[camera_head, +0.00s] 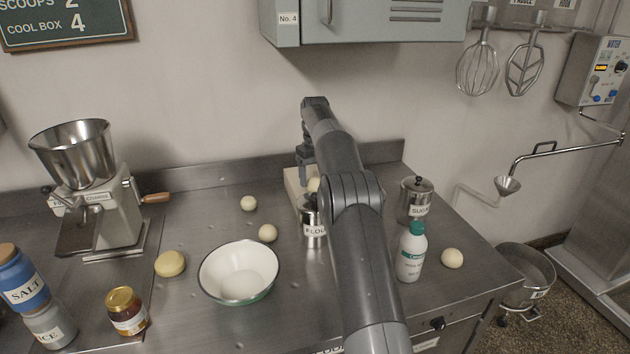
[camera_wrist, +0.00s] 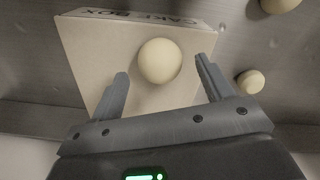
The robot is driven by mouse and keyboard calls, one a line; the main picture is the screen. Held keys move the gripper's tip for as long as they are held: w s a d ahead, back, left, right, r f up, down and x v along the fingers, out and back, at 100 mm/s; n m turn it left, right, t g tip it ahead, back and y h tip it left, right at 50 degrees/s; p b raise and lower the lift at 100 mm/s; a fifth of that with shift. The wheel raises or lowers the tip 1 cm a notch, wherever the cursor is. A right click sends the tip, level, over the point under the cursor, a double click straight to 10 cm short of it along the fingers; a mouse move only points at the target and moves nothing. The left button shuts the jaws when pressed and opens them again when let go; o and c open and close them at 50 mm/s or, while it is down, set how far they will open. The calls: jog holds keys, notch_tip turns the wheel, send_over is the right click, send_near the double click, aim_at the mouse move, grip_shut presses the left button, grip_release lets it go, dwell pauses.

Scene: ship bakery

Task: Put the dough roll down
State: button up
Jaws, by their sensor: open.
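A pale round dough roll (camera_wrist: 160,61) rests on top of a cake box (camera_wrist: 85,60) in the wrist view. My gripper (camera_wrist: 162,68) is open, with one finger on each side of the roll and gaps showing between the fingers and it. In the head view, the roll (camera_head: 313,184) is partly hidden behind the flour tin and my arm. The cake box (camera_head: 293,181) stands at the back of the steel counter, and my gripper (camera_head: 304,168) is over it, mostly hidden by my arm.
Loose dough balls (camera_head: 248,203) (camera_head: 267,233) lie left of the box; another (camera_head: 452,258) lies at right. A cabinet (camera_head: 375,22) hangs above.

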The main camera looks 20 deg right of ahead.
aim_at(314, 179)
notch_tip(314, 179, up, 5)
jog(key=shift+r, duration=0.1)
jog(key=shift+s+a+r, duration=0.1)
jog(key=shift+s+r, duration=0.1)
jog(key=shift+m+g, duration=0.5)
jog(key=shift+g, duration=0.1)
jog(key=s+a, duration=0.1)
jog(key=s, duration=0.3)
jog(key=s+a+r, duration=0.1)
jog(key=s, duration=0.3)
jog(key=s+a+r, duration=0.1)
jog(key=s, duration=0.3)
jog(key=shift+a+r, duration=0.1)
jog(key=shift+a, duration=0.3)
jog(key=s+a+m+t, duration=0.1)
jog(key=s+a+t, duration=0.2)
jog(key=s, duration=1.6)
jog(key=s+a+r+m+t, duration=0.1)
jog(key=s+a+m+t, duration=0.1)
jog(key=s, duration=1.8)
jog(key=shift+s+a+t, duration=0.25)
jog(key=shift+a+t, duration=0.25)
jog(key=shift+t, duration=0.4)
jog(key=shift+o, duration=0.4)
